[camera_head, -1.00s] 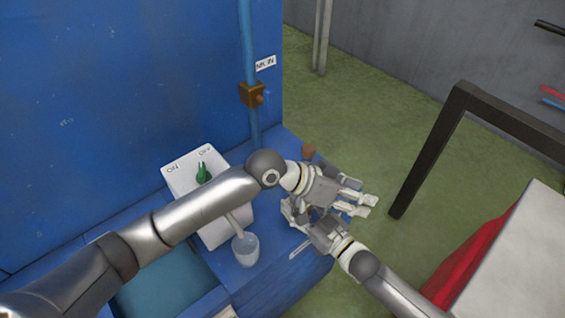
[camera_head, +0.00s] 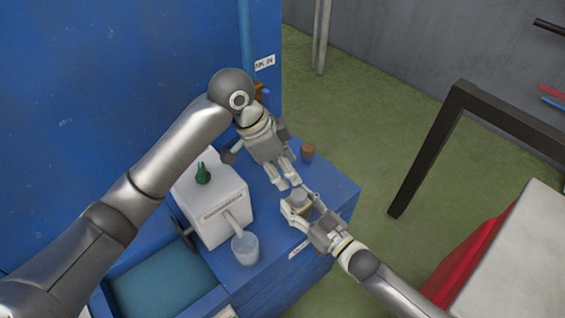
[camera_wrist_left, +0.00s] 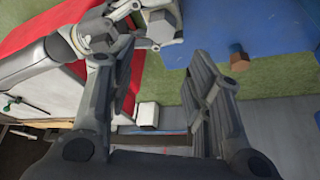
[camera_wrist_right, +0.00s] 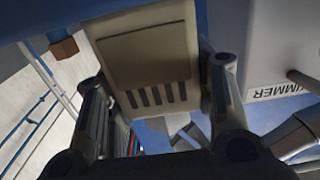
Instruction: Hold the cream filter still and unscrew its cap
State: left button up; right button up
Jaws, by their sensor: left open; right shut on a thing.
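My right gripper (camera_head: 301,207) is shut on the cream filter and holds it above the right end of the blue bench. In the right wrist view the cream filter (camera_wrist_right: 145,58) sits between both fingers and shows several dark slots. A grey faceted cap (camera_head: 299,197) is on top of it, also visible in the left wrist view (camera_wrist_left: 160,22). My left gripper (camera_head: 288,184) is open and empty, just behind and left of the cap, apart from it. In the left wrist view its fingers (camera_wrist_left: 168,58) are spread. The filter's lower body is hidden in the head view.
A white box (camera_head: 215,208) with a green knob and a spout stands on the blue bench (camera_head: 275,258). A clear cup (camera_head: 245,250) is below the spout. A small brown piece (camera_head: 308,152) is at the bench's back edge. A dark frame (camera_head: 430,150) stands at right.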

aim_at(299, 191)
pick_arm(q)
jog(key=x, duration=1)
jog(key=shift+d+f, duration=0.2)
jog(key=shift+f, duration=0.15)
jog(key=c, duration=0.8)
jog(key=n+t, duration=0.1)
jog(key=n, duration=0.2)
jog(key=n+t+y, duration=0.1)
jog(key=n, duration=0.2)
jog(key=shift+w+a, duration=0.1)
jog(key=n+y, duration=0.1)
jog(key=n, duration=0.1)
jog(key=n+t, duration=0.1)
jog(key=n, duration=0.2)
jog(key=shift+y, duration=0.4)
jog(key=shift+a+n, duration=0.1)
jog(key=shift+n, duration=0.4)
